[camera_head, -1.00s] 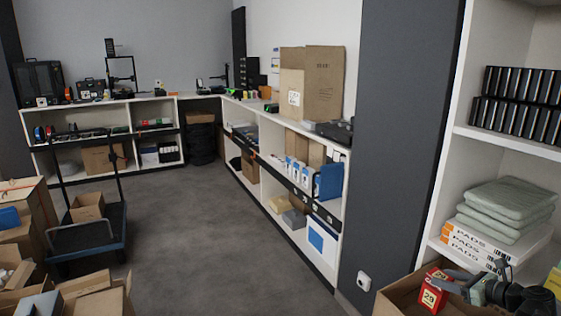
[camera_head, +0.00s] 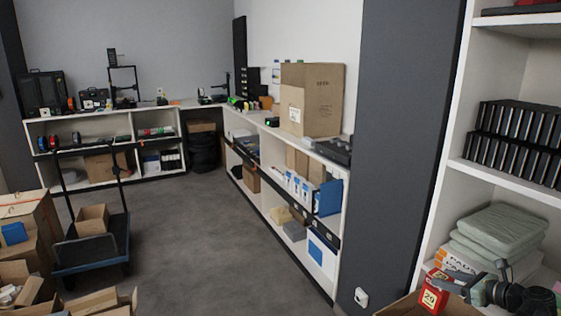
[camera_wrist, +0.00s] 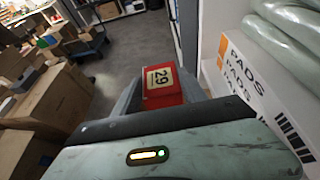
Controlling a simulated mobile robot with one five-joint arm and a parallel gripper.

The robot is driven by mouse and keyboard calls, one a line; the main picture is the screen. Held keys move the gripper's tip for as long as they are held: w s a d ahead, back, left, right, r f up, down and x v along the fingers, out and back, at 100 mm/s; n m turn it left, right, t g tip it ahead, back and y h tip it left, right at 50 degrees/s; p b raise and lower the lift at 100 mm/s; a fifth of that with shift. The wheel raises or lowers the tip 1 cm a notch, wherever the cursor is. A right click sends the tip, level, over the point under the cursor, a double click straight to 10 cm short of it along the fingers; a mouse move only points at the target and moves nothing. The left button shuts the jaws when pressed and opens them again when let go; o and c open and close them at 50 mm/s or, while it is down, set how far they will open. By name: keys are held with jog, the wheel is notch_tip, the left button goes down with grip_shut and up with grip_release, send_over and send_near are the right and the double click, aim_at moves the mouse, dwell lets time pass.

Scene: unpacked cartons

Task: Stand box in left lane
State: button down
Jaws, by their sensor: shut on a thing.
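A small red box (camera_head: 433,291) with a cream label reading 29 is at the lower right of the head view. My gripper (camera_head: 449,281) is shut on it, and my arm reaches in from the right. In the wrist view the red box (camera_wrist: 163,82) sits between the grey fingers of my gripper (camera_wrist: 158,99), label facing the camera. The box is held in front of the right shelf unit (camera_head: 500,178). I cannot make out a marked left lane in either view.
An open carton (camera_head: 400,308) is below the red box. The right shelf holds black boxes (camera_head: 518,140), green packs (camera_head: 500,235) and a PADS box (camera_head: 457,262), partly hidden by my arm. A blue trolley (camera_head: 95,255) and cartons stand left. The middle floor is clear.

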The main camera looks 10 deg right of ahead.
notch_tip(320, 180, up, 22)
jog(key=p, duration=1.9)
